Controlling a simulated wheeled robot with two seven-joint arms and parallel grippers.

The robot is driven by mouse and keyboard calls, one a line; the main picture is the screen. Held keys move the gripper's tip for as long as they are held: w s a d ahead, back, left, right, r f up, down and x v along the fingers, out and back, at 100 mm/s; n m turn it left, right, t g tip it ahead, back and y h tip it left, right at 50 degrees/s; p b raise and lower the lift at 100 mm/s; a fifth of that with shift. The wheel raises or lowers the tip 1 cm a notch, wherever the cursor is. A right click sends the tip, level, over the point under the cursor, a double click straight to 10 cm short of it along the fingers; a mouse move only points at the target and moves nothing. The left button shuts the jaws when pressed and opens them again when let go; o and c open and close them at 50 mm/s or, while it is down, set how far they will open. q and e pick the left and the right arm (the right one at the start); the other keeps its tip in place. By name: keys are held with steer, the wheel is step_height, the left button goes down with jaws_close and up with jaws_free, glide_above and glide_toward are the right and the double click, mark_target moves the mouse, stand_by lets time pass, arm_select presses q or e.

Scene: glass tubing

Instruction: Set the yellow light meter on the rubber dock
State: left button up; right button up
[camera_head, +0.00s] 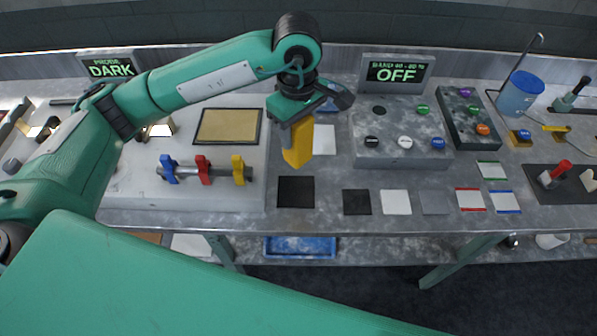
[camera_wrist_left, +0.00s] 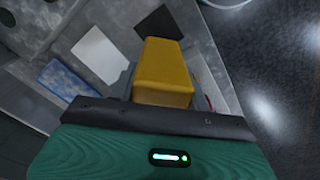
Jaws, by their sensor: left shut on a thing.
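The yellow light meter (camera_head: 298,147) is a yellow block hanging below my left gripper (camera_head: 299,119), which is shut on it. It is held above the bench, beside a white square. In the left wrist view the meter (camera_wrist_left: 165,72) sits between the fingers of my left gripper (camera_wrist_left: 165,88). A larger black square (camera_head: 295,192), which looks like the rubber dock, lies flat and bare on the bench, nearer the front edge than the meter. A smaller black square (camera_head: 357,202) lies to its right; I cannot tell for certain which is rubber. My right gripper is out of view.
Red, blue and yellow clips (camera_head: 203,168) stand on a rail at left. A grey button box (camera_head: 400,138) stands right of the meter, below a sign reading OFF (camera_head: 397,73). White, grey and coloured-edge squares (camera_head: 394,202) line the front right. A blue tray (camera_head: 300,247) is below.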

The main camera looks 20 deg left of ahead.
mark_target(298, 159)
arm_select(q)
step_height(298, 159, down, 10)
steer(key=p, duration=0.2)
steer(key=shift+r+p, duration=0.25)
steer(key=shift+p, duration=0.15)
step_height(298, 159, down, 5)
steer(key=shift+f+p, duration=0.1)
steer(key=shift+p, duration=0.7)
steer(key=shift+f, duration=0.1)
steer(key=shift+f+b, duration=0.1)
steer(key=shift+b, duration=0.2)
steer(key=o, duration=1.2)
steer(key=shift+c, duration=0.2)
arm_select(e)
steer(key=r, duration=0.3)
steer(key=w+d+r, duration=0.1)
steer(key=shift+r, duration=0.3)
